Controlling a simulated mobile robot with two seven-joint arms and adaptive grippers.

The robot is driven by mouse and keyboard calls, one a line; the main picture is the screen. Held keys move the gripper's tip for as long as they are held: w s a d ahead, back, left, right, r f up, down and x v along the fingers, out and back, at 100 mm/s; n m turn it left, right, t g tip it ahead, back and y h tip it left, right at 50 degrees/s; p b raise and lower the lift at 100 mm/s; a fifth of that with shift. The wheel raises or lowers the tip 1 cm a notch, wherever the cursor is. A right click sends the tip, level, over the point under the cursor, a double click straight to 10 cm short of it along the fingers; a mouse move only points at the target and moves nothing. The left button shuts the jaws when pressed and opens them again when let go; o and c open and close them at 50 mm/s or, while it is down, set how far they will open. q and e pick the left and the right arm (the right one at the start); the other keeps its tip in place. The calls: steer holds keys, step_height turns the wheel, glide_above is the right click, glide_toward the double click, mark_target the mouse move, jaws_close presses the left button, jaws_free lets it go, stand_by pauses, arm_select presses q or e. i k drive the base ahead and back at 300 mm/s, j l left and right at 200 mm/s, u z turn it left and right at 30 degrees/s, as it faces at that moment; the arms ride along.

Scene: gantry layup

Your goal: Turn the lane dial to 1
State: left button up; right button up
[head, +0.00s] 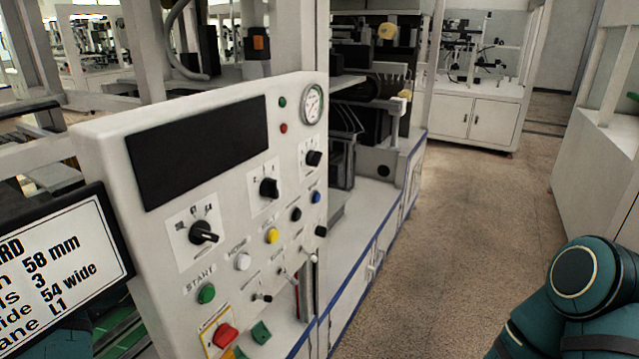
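A pale control panel (150,225) stands in front of me, tilted back, with three black rotary dials on white plates. The left dial (203,232) is the largest in view, the middle dial (268,188) sits higher, and the right dial (313,157) is below a round gauge. Their small markings are too blurred to read surely, so I cannot tell which is the lane dial or its setting. A black-framed sign (60,260) at the left is cut off and shows "58 mm", "3", "54 wide" and "ane L1". Neither gripper is in view.
The panel also has a dark blank display (200,150), a green start button (207,293), white, yellow, black and blue buttons, small toggles and a red switch (225,335). A machine with shelves (370,200) stands behind. Open floor (460,220) lies to the right.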

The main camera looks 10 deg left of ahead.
mark_target(314, 158)
steer(key=k+j, duration=0.3)
steer(key=k, duration=0.15)
steer(key=k+j, duration=0.25)
steer(key=k, duration=0.2)
